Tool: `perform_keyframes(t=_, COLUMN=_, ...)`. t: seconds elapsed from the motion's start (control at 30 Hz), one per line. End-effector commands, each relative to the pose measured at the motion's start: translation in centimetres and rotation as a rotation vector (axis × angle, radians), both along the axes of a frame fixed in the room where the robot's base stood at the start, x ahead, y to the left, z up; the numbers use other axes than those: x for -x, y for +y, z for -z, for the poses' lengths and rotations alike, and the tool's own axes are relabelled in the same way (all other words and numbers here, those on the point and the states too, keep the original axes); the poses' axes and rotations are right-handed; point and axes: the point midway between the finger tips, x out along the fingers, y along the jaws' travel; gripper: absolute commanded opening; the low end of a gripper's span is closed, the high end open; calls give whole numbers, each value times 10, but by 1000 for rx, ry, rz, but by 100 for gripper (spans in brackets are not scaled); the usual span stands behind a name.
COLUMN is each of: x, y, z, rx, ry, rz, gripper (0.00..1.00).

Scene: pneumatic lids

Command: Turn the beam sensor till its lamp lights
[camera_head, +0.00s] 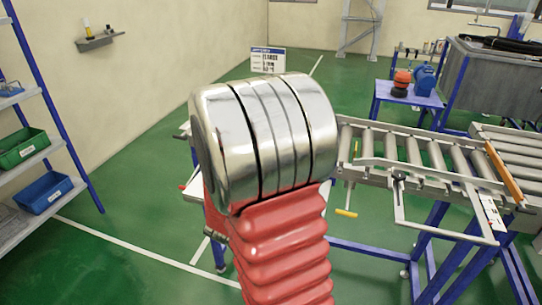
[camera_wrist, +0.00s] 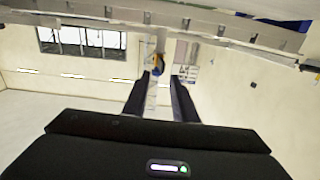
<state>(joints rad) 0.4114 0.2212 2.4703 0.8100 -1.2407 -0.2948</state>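In the wrist view, a small blue thing with a yellow-orange spot (camera_wrist: 158,66), probably the beam sensor, sits below a pale bracket under a long metal rail (camera_wrist: 200,28). Whether a lamp on it is lit is too small to tell. My gripper (camera_wrist: 160,78) has two dark fingers standing apart, one on each side of this thing in the picture. I see no contact, and the depth between them is unclear. In the head view my gripper and the sensor are hidden; my arm fills the middle.
In the head view, a roller conveyor (camera_head: 405,160) on blue legs stands to the right behind my arm, with an orange bar (camera_head: 504,174) at its far end. A blue table (camera_head: 407,97) stands behind. Shelves with a green bin (camera_head: 24,149) and a blue bin (camera_head: 45,193) are at left.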

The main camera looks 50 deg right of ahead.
Motion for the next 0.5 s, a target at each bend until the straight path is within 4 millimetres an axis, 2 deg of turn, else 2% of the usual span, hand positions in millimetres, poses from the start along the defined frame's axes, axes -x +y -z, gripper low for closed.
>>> perform_keyframes(t=0.2, x=5, y=13, z=-1, rx=2, ry=-1, rz=7, gripper=25)
perform_keyframes(t=0.5, x=9, y=12, z=0, rx=1, ry=0, rz=16, gripper=24)
